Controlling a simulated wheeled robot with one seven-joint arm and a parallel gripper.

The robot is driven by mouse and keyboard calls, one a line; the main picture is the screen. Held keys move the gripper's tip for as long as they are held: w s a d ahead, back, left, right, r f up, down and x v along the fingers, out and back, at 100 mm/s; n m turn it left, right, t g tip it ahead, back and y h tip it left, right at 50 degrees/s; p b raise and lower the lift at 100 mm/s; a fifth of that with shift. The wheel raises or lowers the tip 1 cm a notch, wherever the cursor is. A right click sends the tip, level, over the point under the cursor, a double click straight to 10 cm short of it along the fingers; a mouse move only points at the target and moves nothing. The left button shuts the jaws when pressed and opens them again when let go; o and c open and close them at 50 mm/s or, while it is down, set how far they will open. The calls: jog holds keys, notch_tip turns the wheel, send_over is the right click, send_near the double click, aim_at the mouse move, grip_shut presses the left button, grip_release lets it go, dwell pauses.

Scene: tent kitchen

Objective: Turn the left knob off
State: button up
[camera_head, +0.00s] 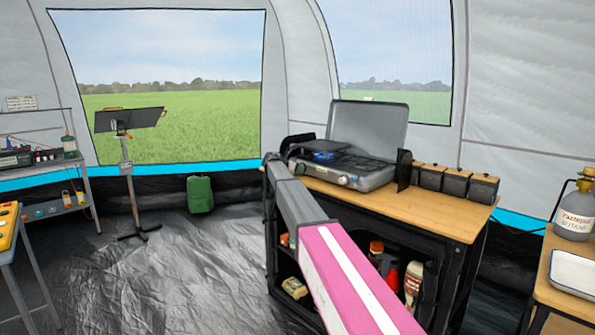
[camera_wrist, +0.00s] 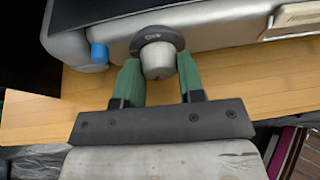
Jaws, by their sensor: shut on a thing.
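The camping stove (camera_head: 375,177) stands on the wooden counter with its lid raised. A blue flame (camera_head: 323,155) shows on its left burner. A silver knob (camera_head: 343,180) shows on its front in the head view. In the wrist view, a grey knob (camera_wrist: 158,61) with a dark round collar sits on the stove's front (camera_wrist: 218,30). The green fingers of my gripper (camera_wrist: 159,68) stand on either side of this knob and are shut on it. In the head view my arm reaches to the stove's left end and the fingers cannot be made out there.
The wooden counter (camera_wrist: 250,92) lies below the stove front. A blue cap (camera_wrist: 99,53) is close left of the knob. Several dark canisters (camera_head: 455,183) stand right of the stove. Shelves below the counter hold bottles (camera_head: 412,283).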

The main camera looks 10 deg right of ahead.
jog(key=m+t, duration=0.1)
jog(key=m+y, duration=0.1)
jog(key=shift+s+d+m+t, duration=0.1)
jog(key=shift+s+m+t, duration=0.1)
jog(key=shift+m+t, duration=0.2)
jog(key=shift+m+t+y, duration=0.6)
jog(key=shift+m+t, duration=0.3)
jog(key=shift+m, duration=0.7)
jog(key=o, duration=0.9)
